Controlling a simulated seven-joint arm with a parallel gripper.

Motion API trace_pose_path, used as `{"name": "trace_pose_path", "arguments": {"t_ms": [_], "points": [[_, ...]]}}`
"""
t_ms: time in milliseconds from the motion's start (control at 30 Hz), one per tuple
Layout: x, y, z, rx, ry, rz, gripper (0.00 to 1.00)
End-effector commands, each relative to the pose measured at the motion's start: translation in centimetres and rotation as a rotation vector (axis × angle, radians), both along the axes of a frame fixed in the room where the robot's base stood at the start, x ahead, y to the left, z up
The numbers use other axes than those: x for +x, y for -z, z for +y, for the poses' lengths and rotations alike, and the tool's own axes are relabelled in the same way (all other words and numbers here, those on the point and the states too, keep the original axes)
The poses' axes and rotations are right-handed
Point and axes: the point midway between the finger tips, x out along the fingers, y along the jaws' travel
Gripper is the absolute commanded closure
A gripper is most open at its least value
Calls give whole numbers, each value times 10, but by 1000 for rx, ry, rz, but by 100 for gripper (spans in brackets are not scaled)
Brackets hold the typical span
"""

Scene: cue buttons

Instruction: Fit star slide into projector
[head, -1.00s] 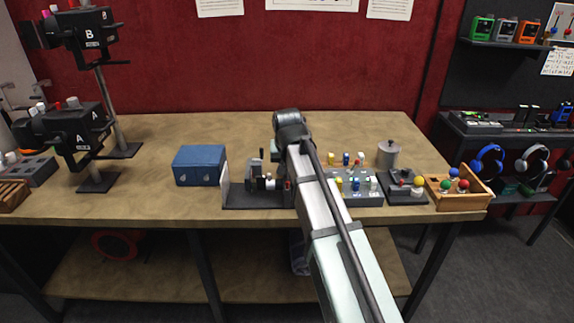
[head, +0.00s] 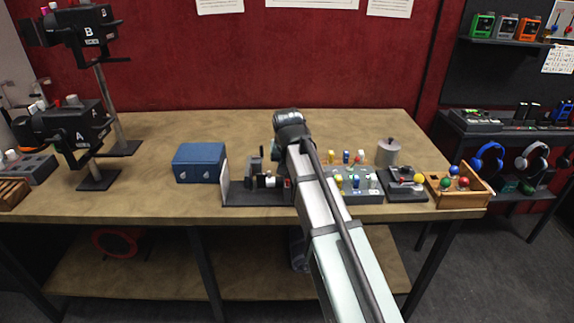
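A small dark device on a dark base (head: 238,199) with an upright pale plate (head: 225,182) at its left end stands at the front middle of the bench. It may be the projector, but I cannot be sure. My arm reaches across the bench from the bottom and covers the right end of this base. My gripper is hidden behind my arm, so its fingers and anything in them do not show. I cannot make out a star slide.
A blue box (head: 198,163) stands left of the device. Right of my arm are a grey block (head: 362,198) with coloured pegs, a grey canister (head: 388,153), a dark block (head: 403,196) and a wooden tray (head: 455,201) with coloured balls. Black units A (head: 88,125) and B (head: 92,32) stand left.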

Motion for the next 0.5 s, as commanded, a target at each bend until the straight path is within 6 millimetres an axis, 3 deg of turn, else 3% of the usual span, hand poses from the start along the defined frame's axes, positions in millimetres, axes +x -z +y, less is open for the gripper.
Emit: {"name": "trace_pose_path", "arguments": {"t_ms": [33,67,100,367,500], "points": [[0,0,0,0,0,0,100],[0,0,0,0,0,0,78],[0,0,0,0,0,0,74],[0,0,0,0,0,0,49],[0,0,0,0,0,0,49]]}}
